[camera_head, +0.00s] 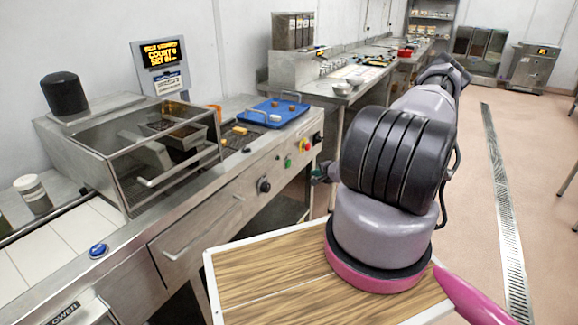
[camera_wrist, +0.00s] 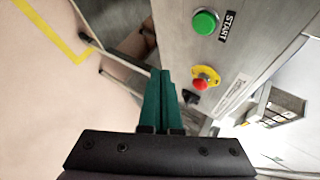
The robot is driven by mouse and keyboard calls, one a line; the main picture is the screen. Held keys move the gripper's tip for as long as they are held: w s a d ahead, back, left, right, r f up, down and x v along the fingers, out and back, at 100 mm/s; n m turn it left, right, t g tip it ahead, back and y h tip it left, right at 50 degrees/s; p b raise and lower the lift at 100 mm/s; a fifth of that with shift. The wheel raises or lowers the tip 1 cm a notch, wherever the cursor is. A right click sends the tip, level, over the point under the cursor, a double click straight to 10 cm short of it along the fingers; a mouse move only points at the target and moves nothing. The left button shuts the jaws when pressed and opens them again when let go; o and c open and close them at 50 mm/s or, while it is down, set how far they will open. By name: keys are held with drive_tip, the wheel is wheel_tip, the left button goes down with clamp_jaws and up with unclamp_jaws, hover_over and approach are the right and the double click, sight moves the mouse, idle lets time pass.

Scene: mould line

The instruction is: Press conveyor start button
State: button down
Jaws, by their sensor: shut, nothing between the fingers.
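The green start button (camera_wrist: 205,22) sits on a grey metal panel at the top of the wrist view, beside a black "START" label (camera_wrist: 227,26). It also shows small on the machine's front in the head view (camera_head: 288,162). My gripper (camera_wrist: 160,73) has its teal fingers shut together with nothing between them. In the wrist picture, its tips are below and left of the green button, apart from it. In the head view my gripper (camera_head: 320,173) shows as a small dark shape just right of the panel, partly hidden by my arm.
A red button on a yellow plate (camera_wrist: 204,80) sits close to the green one, with a black switch (camera_wrist: 190,97) beside it. A blue tray (camera_head: 273,113) rests on the machine's top. A blue button (camera_head: 98,250) is on the left counter.

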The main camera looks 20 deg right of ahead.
sight(288, 164)
drive_tip(key=shift+w, duration=0.1)
drive_tip(key=w+a, duration=0.5)
drive_tip(key=w, duration=0.1)
drive_tip(key=shift+w+a, duration=0.2)
drive_tip(key=shift+w, duration=0.2)
idle(1.9)
drive_tip(key=shift+w+a, duration=0.25)
drive_tip(key=shift+w, duration=0.05)
